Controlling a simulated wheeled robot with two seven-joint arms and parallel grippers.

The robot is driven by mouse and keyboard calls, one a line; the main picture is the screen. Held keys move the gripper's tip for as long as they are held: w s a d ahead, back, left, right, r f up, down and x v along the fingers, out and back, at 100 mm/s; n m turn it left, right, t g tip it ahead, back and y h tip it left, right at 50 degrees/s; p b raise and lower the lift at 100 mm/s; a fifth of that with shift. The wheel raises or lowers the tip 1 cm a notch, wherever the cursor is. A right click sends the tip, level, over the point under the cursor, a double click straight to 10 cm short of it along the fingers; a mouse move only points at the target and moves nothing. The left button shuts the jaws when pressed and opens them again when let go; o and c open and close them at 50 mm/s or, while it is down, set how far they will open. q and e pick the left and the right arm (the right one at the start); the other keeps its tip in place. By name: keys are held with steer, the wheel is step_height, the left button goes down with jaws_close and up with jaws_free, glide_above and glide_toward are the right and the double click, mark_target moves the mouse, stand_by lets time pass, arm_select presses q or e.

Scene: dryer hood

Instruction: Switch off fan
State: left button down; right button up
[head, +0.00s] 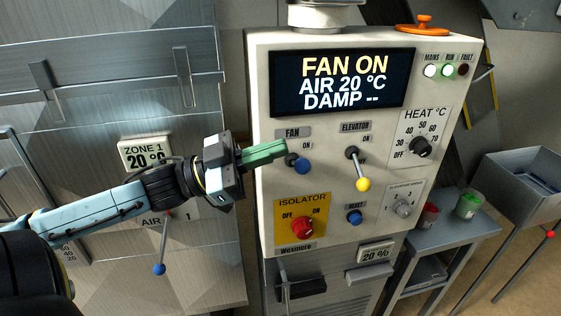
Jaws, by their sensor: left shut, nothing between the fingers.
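The fan switch (301,165) is a short lever with a blue knob under the FAN label on the cream control panel (265,100). Its knob tilts down and to the right. The word ON shows above it; the label area to its left is covered by my gripper. The display (343,82) reads FAN ON, AIR 20 °C, DAMP --. My left gripper (283,148) has its green fingers shut and empty, the tips just up and left of the switch's knob. I cannot tell if they touch the lever. My right gripper is not in view.
Right of the fan switch is the elevator lever with a yellow knob (363,185). Below are the red isolator knob (302,226) and a blue reset button (354,217). The heat dial (420,148) is further right. A side table (452,237) holds red and green pots.

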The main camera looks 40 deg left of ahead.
arm_select(q)
steer(key=shift+w+d+f, duration=0.15)
steer(key=shift+w+f, duration=0.4)
steer(key=shift+f, duration=0.25)
steer(key=shift+w+d+f, duration=0.15)
steer(key=shift+w+f, duration=0.4)
steer(key=shift+f, duration=0.25)
steer(key=shift+f, duration=0.1)
steer(key=shift+s+d+f+m, duration=0.1)
steer(key=shift+f+m, duration=0.1)
steer(key=shift+m, duration=0.4)
steer(key=shift+s+d+f+m+g+h, duration=0.15)
steer(key=shift+f+m+g+h, duration=0.15)
steer(key=shift+m+g, duration=0.3)
step_height(320, 180, down, 6)
steer(key=m+g+b, duration=0.2)
steer(key=m+g, duration=0.1)
steer(key=m, duration=0.7)
steer(key=shift+d+f+m+g, duration=0.15)
steer(key=shift+m+g, duration=0.25)
steer(key=shift+s, duration=0.15)
